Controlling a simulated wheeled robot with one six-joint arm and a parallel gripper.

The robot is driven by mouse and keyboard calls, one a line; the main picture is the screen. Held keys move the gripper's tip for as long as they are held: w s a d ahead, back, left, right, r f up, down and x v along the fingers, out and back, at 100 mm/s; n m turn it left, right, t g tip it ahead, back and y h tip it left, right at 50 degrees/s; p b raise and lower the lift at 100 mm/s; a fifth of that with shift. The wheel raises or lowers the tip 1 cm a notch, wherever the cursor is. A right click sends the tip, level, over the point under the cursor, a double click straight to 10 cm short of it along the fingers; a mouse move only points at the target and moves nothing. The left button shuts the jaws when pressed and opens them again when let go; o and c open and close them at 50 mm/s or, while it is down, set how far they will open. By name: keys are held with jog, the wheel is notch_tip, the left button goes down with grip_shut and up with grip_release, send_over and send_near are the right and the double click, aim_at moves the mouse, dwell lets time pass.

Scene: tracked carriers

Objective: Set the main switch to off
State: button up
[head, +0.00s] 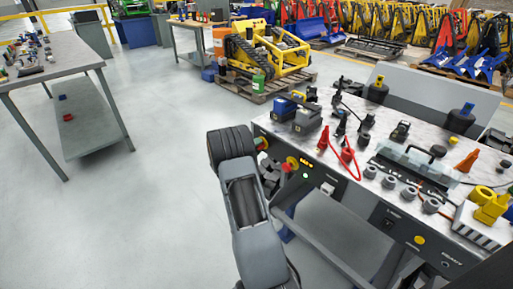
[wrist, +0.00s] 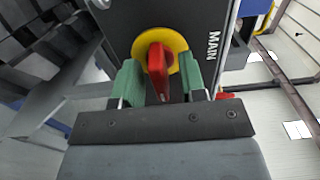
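The main switch is a red rotary handle (wrist: 157,68) on a round yellow plate (wrist: 176,48), set in a dark panel marked MAIN (wrist: 213,52). My gripper (wrist: 162,82) is open in the wrist view, with one green finger on each side of the red handle. A gap shows between the handle and the right finger; contact on the left is hard to tell. The handle lies roughly along the fingers' direction.
A second yellow-and-red knob (head: 291,163) sits on the panel. The bench top (head: 320,122) holds clamps, a red cable (head: 349,158) and several dark parts. A side table (head: 62,55) stands left. Open floor (head: 150,180) lies between them. A yellow tracked machine (head: 275,55) stands behind.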

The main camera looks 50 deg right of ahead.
grip_shut()
dwell(0.3)
